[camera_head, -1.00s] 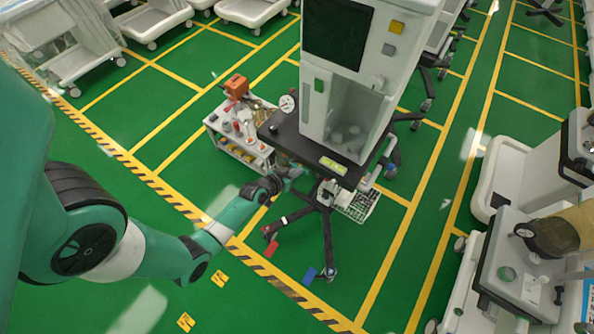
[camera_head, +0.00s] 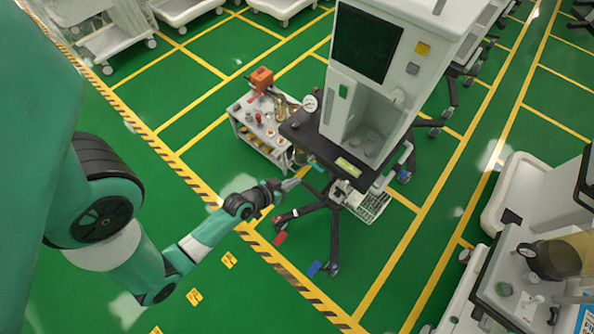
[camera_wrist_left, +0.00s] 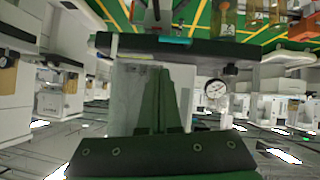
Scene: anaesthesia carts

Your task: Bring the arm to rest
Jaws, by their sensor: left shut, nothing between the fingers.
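My left arm comes in from the left, teal and white. Its gripper (camera_head: 292,184) is in front of the anaesthesia cart (camera_head: 364,105), low beside the front left of the cart's black worktop (camera_head: 322,146). In the left wrist view, the two dark green fingers (camera_wrist_left: 161,95) lie together, with nothing between them. The cart fills the middle behind them, with its round gauge (camera_wrist_left: 215,90) to the right. Whether the gripper touches the cart is hard to tell. My right gripper is not in view.
A small white trolley (camera_head: 254,138) with an orange device (camera_head: 261,78) and bottles stands left of the cart. The cart's dark wheeled legs (camera_head: 333,235) spread below. Green floor (camera_head: 130,230) is open at left. Another workstation (camera_head: 515,275) stands at right.

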